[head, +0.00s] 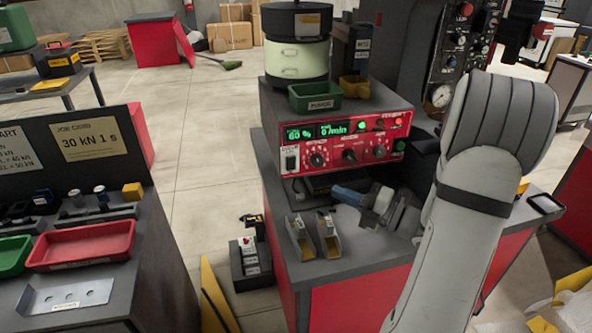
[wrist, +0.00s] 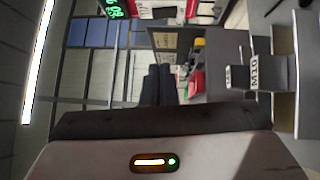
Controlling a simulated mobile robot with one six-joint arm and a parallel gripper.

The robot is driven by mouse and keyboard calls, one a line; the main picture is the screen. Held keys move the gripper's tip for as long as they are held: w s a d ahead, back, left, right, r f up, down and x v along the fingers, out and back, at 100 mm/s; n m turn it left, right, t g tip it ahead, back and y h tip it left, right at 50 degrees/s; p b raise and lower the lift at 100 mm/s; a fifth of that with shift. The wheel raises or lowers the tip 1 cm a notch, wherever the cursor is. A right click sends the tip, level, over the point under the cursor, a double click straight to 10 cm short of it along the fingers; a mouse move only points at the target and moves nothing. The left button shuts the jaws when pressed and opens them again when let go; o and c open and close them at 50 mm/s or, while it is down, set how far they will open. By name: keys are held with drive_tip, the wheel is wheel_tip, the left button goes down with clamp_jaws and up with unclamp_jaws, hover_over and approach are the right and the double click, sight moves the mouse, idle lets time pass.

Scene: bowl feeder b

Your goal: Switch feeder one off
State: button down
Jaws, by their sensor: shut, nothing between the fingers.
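The feeder's red control panel (head: 345,147) faces me in the head view, with lit green displays (head: 330,130), several black knobs and small lamps. A rocker switch (head: 291,160) in a pale frame sits at the panel's left end; its position is too small to tell. The pale green feeder bowl (head: 297,60) stands on top of the housing. My gripper (wrist: 158,72) shows in the wrist view as two dark fingers, closed together and empty, apart from the panel. In the head view I cannot make out its fingertips.
A green tray (head: 315,97) sits on the housing. Two small open bins (head: 314,235) and a blue-grey device (head: 365,203) are on the bench below the panel.

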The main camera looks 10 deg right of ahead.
drive_tip(key=shift+a, duration=0.1)
approach(287, 161)
drive_tip(key=x, duration=0.5)
drive_tip(key=shift+w+a+f, duration=0.1)
drive_tip(key=shift+w+a, duration=0.15)
drive_tip(key=shift+w, duration=0.05)
idle(0.4)
drive_tip(key=shift+w+r+p, duration=0.1)
drive_tip(key=shift+r+p, duration=0.25)
drive_tip(key=shift+p, duration=0.75)
drive_tip(key=shift+f, duration=0.25)
